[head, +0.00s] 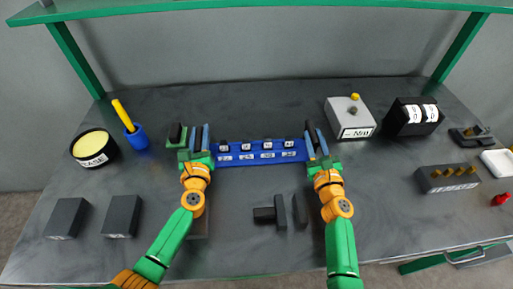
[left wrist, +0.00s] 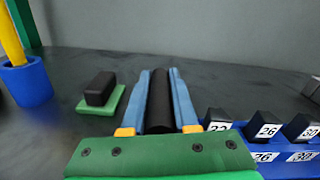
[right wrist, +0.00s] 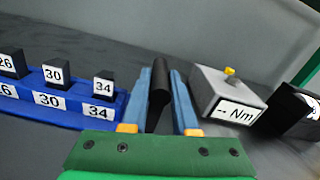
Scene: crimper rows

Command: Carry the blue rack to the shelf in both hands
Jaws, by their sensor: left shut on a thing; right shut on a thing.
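The blue rack (head: 260,158) lies across the middle of the grey bench, with a row of black numbered blocks in it. Its right part shows in the right wrist view (right wrist: 60,113) and its left part in the left wrist view (left wrist: 290,165). My left gripper (head: 198,138) is shut on a black bar-like handle (left wrist: 159,105) at the rack's left end. My right gripper (head: 316,140) is shut on a similar black handle (right wrist: 159,85) at the right end. The green shelf (head: 260,4) spans the top of the head view. I cannot tell whether the rack touches the bench.
A black block on a green pad (left wrist: 112,105) stands just left of my left gripper. A blue cup (head: 137,138) and round tub (head: 95,148) are further left. A grey Nm box (head: 350,117) and black counter (head: 412,117) stand right. Dark blocks (head: 280,212) lie in front.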

